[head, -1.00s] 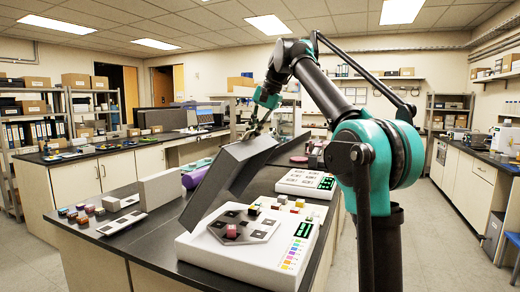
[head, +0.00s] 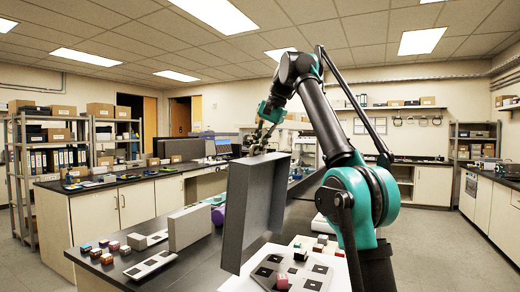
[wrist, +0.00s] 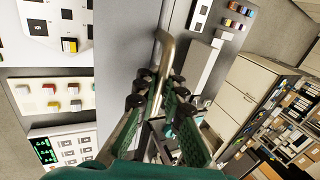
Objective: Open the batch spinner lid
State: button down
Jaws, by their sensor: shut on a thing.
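The batch spinner lid (head: 255,208) is a large grey open-sided box shape, standing close to upright on the bench. The white batch spinner base (head: 245,280) is uncovered in front of it, with a plate of dark squares and a small pinkish block on it. My gripper (head: 262,141) is at the lid's top edge in the head view. In the wrist view my gripper (wrist: 152,92) is shut on a tan bent handle (wrist: 167,48) beside the grey lid face (wrist: 125,40). The contact is partly hidden by the fingers.
Another device with a green display (wrist: 43,150) shows in the wrist view. Floor is clear at the right.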

jog(key=c, duration=1.6)
grip_release()
jog(key=shift+d+r, duration=0.3)
jog(key=shift+r, duration=0.25)
jog(key=s+d, duration=0.4)
jog(key=d, duration=0.7)
jog(key=shift+s, duration=0.4)
jog(key=shift+c, duration=0.5)
